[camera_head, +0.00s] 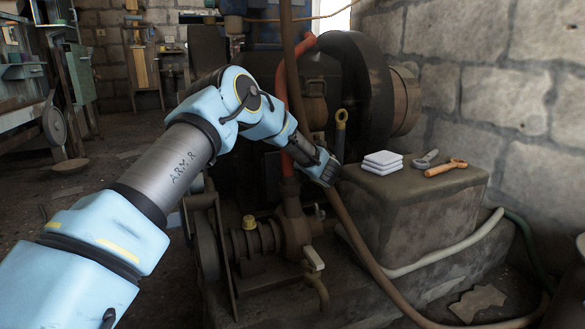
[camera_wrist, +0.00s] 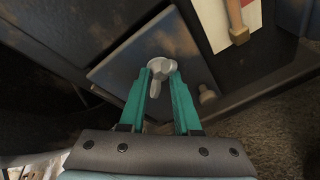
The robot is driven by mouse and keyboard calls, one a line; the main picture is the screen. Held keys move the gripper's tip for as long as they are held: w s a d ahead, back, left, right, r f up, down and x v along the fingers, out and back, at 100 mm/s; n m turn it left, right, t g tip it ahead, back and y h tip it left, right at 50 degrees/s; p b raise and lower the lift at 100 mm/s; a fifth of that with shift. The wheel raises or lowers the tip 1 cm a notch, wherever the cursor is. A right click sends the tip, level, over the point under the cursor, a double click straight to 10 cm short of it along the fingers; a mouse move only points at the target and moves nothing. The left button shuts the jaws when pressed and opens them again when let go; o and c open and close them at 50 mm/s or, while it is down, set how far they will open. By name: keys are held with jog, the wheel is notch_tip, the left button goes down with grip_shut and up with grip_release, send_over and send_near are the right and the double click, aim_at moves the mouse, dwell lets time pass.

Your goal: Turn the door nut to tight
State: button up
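The door nut (camera_wrist: 161,70) is a grey metal wing nut on a dark, worn door plate (camera_wrist: 120,75) in the wrist view. One of its wings points down the picture, between my fingers. My gripper (camera_wrist: 161,76) has its two green fingers apart, with the tips on either side of the nut. I cannot tell whether they press on it. In the head view my gripper (camera_head: 329,172) reaches the front of the dark engine, and the nut is hidden there.
A small knob (camera_wrist: 207,95) sits right of the nut. In the head view, white folded cloths (camera_head: 383,160), a grey tool (camera_head: 425,159) and an orange-handled tool (camera_head: 446,168) lie on the stone block (camera_head: 410,205). A brown hose (camera_head: 352,225) runs close beside my gripper.

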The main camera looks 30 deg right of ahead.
grip_shut()
jog(key=shift+r, duration=0.1)
jog(key=shift+d, duration=0.1)
dwell(0.9)
jog(key=o, duration=0.7)
grip_release()
jog(key=p+v, duration=0.4)
jog(key=v, duration=0.6)
jog(key=shift+s+r, duration=0.1)
jog(key=shift+s, duration=0.25)
jog(key=shift+c, duration=0.2)
